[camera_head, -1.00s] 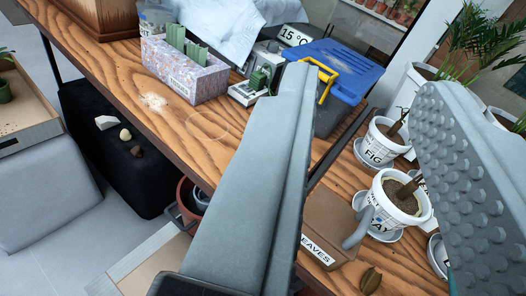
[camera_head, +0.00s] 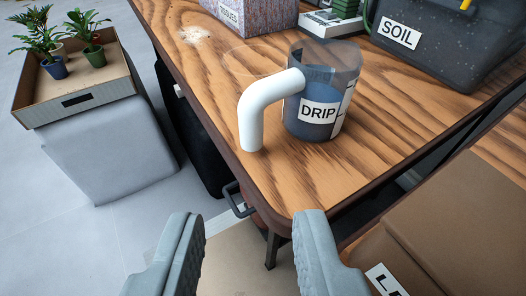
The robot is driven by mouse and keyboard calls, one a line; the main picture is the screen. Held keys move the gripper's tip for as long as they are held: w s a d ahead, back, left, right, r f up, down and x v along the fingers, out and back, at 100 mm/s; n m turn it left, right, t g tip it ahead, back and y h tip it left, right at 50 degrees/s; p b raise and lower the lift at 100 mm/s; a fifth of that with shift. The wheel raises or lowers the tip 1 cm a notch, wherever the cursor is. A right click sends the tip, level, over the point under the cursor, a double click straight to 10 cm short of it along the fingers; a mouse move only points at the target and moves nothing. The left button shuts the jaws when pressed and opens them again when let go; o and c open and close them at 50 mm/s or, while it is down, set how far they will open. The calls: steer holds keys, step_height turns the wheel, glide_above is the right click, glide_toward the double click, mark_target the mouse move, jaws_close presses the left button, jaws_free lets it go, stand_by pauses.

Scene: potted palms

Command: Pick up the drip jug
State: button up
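The drip jug (camera_head: 321,91) stands upright on the wooden table (camera_head: 205,85) near its front corner. It is a dark see-through cylinder with a white "DRIP" label and some bluish content in its lower part. A thick white bent pipe (camera_head: 258,105), which looks like its handle, joins its left side. My gripper (camera_head: 248,235) is open and empty at the bottom of the picture. Its two grey fingers are apart, in front of and below the jug in the picture, and do not touch it.
A black bin labelled "SOIL" (camera_head: 450,45) stands behind right of the jug. A patterned box (camera_head: 252,15) and a small green-and-grey device (camera_head: 335,15) stand behind. A brown box (camera_head: 455,225) is close at lower right. A tray with potted plants (camera_head: 90,100) is at left.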

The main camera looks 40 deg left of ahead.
mark_target(251, 126)
steer(key=x, duration=1.2)
steer(key=shift+f, duration=0.2)
steer(key=shift+f+x, duration=0.15)
steer(key=shift+x, duration=1.15)
steer(key=shift+f+x, duration=0.15)
steer(key=shift+x, duration=1.15)
steer(key=shift+s, duration=0.15)
jaws_close()
